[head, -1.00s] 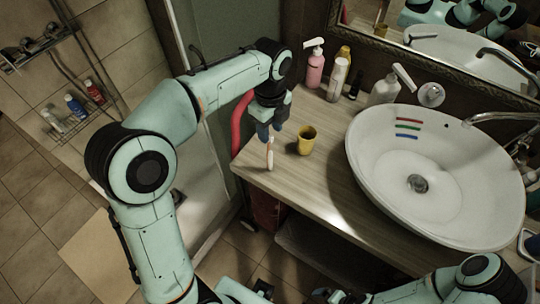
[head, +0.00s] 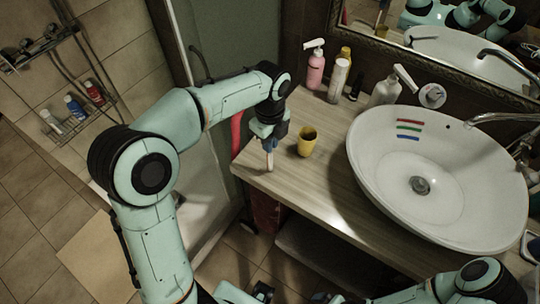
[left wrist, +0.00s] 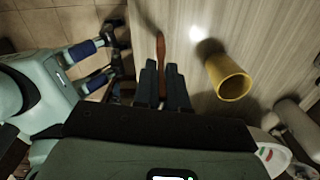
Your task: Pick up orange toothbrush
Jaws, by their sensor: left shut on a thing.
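The orange toothbrush (head: 269,160) is at the front left part of the wooden counter. In the head view only its lower part shows below my left gripper (head: 268,145), which points down at it. In the left wrist view the brush (left wrist: 160,46) runs out from between the two dark fingers of my left gripper (left wrist: 166,68).
A yellow cup (head: 307,141) stands close to the right of the left gripper. A white basin (head: 375,165) with red, green and blue strips inside fills the right. Bottles, including a pink one (head: 315,70), stand at the back. The counter's front edge is close.

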